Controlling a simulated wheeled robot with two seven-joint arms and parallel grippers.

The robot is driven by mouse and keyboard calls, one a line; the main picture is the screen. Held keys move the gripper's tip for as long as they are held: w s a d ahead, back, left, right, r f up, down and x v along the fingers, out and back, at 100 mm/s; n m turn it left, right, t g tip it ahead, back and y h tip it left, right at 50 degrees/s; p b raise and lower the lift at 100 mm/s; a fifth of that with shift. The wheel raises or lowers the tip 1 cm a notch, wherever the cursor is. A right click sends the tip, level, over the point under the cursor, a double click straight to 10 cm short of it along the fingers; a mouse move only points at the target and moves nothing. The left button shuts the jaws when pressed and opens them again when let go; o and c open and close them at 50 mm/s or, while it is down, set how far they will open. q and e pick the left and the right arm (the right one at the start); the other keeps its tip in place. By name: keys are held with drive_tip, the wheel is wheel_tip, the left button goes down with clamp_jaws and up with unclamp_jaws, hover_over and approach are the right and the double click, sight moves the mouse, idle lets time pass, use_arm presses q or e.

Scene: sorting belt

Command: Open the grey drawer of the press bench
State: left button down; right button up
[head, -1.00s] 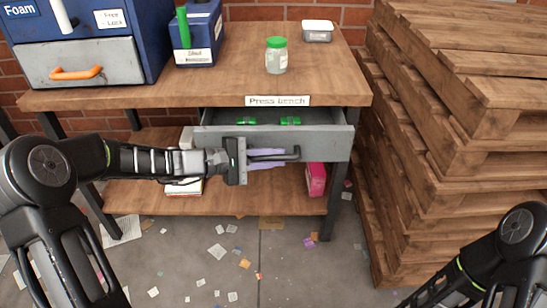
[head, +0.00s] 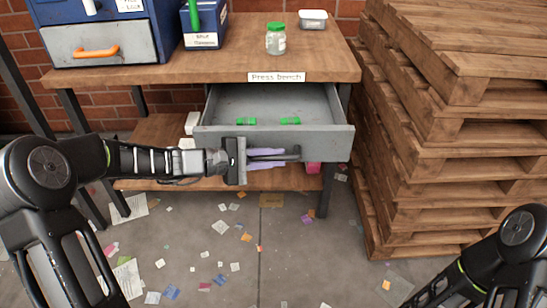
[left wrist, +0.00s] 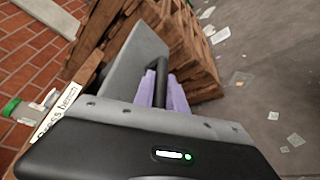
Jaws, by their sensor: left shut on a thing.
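The grey drawer (head: 275,138) under the top of the press bench (head: 190,66) is pulled well out, and its inside shows. Two small green things (head: 246,121) lie in it. My left gripper (head: 268,158) is at the drawer front, its pale purple fingers shut on the dark bar handle (head: 296,153). In the left wrist view the fingers (left wrist: 165,92) close around the dark handle (left wrist: 161,72) beside the grey drawer front (left wrist: 135,62). Only part of my right arm shows at the lower right; its gripper is out of view.
A jar with a green lid (head: 276,40) and a small clear-sided box (head: 313,19) stand on the bench. A blue cabinet (head: 160,30) with an orange handle is at left. Stacked pallets (head: 450,130) stand close on the right. Paper scraps litter the floor.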

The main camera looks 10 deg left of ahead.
use_arm(q)
drive_tip(key=c, duration=1.4)
unclamp_jaws()
drive_tip(key=shift+o, duration=0.2)
drive_tip(key=shift+a, duration=0.1)
drive_tip(key=p+v, duration=0.1)
drive_tip(key=v, duration=0.6)
drive_tip(key=shift+s+a+r+p, duration=0.15)
drive_tip(key=shift+s+p, duration=0.05)
drive_tip(key=shift+p, duration=0.2)
drive_tip(key=shift+a, duration=0.1)
